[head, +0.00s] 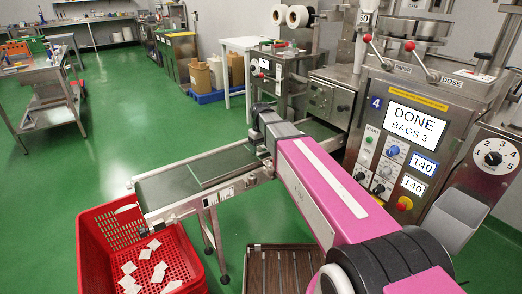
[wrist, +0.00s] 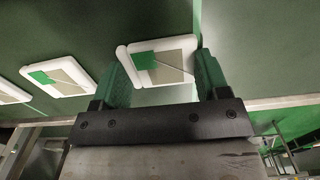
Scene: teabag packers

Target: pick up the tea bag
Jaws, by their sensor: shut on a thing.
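In the wrist view a white-edged tea bag (wrist: 172,58) with a green tag and a thin string lies between the two green fingers of my gripper (wrist: 160,72). The fingers are shut on its left and right sides. A second white edge shows at its left side; I cannot tell if it is part of the same bag. Other tea bags (wrist: 60,76) with green tags lie in a row to the left. In the head view my pink arm reaches over the far part of the conveyor, and the fingers and held bag are hidden.
The conveyor (head: 170,189) has a green belt and metal side rails. A red crate (head: 91,240) with several white bags stands below its near end. The packing machine (head: 345,90) is at right, its screen reading "DONE BAGS 3".

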